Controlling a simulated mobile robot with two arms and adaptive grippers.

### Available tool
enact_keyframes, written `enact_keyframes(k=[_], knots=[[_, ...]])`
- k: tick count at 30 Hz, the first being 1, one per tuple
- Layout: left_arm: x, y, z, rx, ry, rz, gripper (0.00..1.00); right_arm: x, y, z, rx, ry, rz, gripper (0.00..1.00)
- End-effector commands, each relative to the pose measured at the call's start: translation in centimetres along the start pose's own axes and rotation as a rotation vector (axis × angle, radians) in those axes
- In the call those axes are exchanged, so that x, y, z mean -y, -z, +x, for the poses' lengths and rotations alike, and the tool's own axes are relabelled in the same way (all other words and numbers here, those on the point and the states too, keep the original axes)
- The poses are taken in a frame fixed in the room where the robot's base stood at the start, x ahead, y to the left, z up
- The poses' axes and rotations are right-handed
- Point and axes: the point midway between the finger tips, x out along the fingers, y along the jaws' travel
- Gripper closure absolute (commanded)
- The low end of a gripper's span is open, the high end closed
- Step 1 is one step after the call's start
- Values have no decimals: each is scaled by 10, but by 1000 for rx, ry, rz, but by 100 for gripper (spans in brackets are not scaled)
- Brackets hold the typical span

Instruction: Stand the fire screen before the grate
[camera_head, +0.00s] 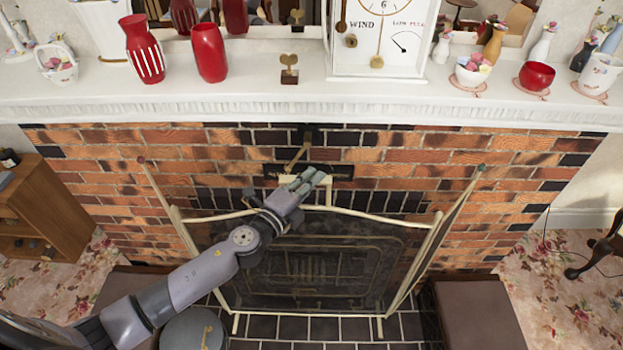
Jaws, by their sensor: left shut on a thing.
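The fire screen (376,268) is a dark mesh panel with a cream frame and two angled side wings. It stands upright on the dark tiled hearth in front of the fireplace opening. The grate (305,266) shows dimly through the mesh. My left arm reaches in from the lower left across the screen. My left gripper (312,180) is shut at the screen's top middle, on its cream handle (329,192). The fingers hide part of the handle, and my arm hides part of the screen's left side. My right gripper is not in view.
The white mantel (270,92) above carries red vases (209,53), a clock (377,40) and several cups. Brown padded blocks (478,314) flank the hearth. A wooden cabinet (60,205) stands at the left. A round grey lid (193,330) is at the bottom. Floral carpet lies right.

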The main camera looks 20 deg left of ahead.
Motion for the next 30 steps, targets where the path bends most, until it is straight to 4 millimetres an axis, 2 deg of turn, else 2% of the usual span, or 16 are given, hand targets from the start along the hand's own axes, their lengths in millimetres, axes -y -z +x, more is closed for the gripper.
enact_keyframes(k=[1, 30], knots=[[-3, 0, 2, 0, 12, 2, 100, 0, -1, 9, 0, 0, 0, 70], [-94, -1, 4, 2, 12, 3, 100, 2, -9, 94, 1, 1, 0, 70]])
